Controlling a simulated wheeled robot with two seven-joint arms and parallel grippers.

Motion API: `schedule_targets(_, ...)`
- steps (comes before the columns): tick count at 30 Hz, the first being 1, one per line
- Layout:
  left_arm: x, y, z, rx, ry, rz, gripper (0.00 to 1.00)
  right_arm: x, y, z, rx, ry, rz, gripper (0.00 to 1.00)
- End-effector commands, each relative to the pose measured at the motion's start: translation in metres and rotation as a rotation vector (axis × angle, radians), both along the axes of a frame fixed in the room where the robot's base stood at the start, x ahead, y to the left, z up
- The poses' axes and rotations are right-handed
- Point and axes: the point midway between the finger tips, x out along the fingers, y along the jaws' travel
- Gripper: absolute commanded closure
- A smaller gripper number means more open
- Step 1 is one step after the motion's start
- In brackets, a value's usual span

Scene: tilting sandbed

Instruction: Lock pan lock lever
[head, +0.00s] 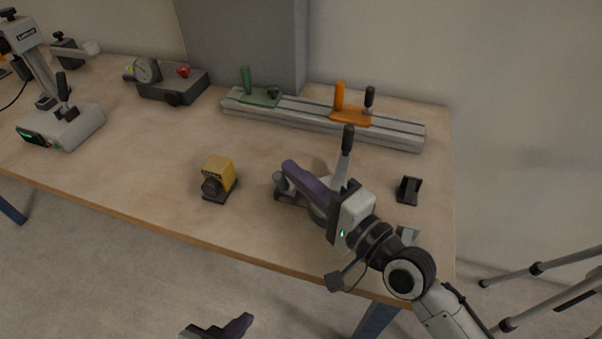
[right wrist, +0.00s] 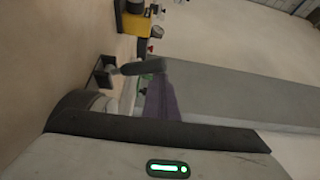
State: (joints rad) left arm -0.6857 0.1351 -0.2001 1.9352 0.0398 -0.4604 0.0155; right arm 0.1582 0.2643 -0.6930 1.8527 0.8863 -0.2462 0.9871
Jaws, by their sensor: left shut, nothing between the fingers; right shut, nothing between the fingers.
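A grey pan head (head: 318,208) with a black-gripped handle (head: 347,139) stands on the bench near its front right, partly covered by my right gripper. A rounded grey knob (head: 280,181) shows on its left side. I cannot make out the pan lock lever for certain. My right gripper (head: 290,167) is shut, its purple finger just above and beside that knob; I cannot tell whether they touch. In the right wrist view, the purple finger (right wrist: 160,103) overlaps a dark rounded lever or grip (right wrist: 142,67). My left gripper (head: 222,328) is shut, low in front of the bench.
A yellow block on a black base (head: 217,172) stands left of the pan head. A small black bracket (head: 409,190) is to its right. A rail (head: 300,120) with green and orange clamps lies behind. Tripod legs (head: 540,265) stand at the right. Bare bench lies front left.

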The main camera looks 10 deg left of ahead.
Motion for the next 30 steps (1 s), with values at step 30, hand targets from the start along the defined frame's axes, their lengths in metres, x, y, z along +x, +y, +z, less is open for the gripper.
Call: schedule_targets(30,0.005,-0.005,-0.012,-0.004,-0.011,-0.005,1.00,-0.021,-0.018,-0.018,-0.019,-0.049,0.016,1.00)
